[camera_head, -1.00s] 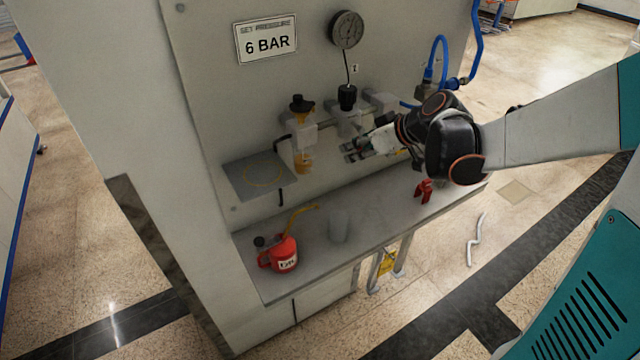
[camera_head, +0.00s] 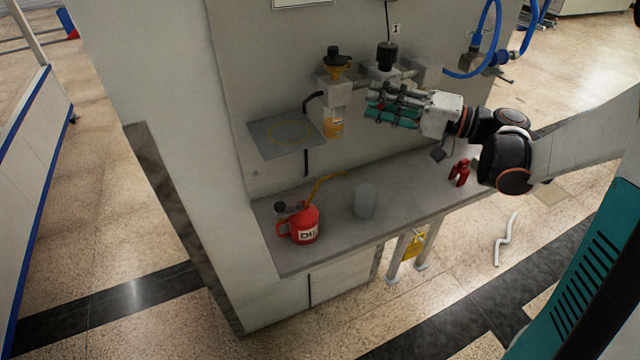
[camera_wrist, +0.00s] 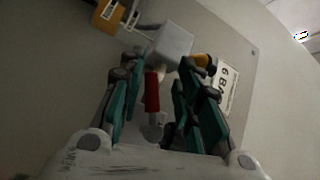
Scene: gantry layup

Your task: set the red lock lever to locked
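A red lever (camera_wrist: 152,92) shows in the wrist view, between my fingers, below a pale grey block (camera_wrist: 172,44). In the head view I cannot make this lever out; my gripper covers that part of the fittings. My gripper (camera_head: 372,102) is in front of the panel, right of the yellow bowl fitting (camera_head: 333,122). In the wrist view the fingers of my gripper (camera_wrist: 158,82) stand apart on both sides of the lever, with visible gaps. I cannot tell whether the lever is at its locked position.
A grey shelf plate (camera_head: 287,147) juts from the panel at left. On the bench (camera_head: 340,232) stand a red oil can (camera_head: 304,226), a clear cup (camera_head: 364,200) and a small red object (camera_head: 459,172). Blue hoses (camera_head: 487,38) loop at right.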

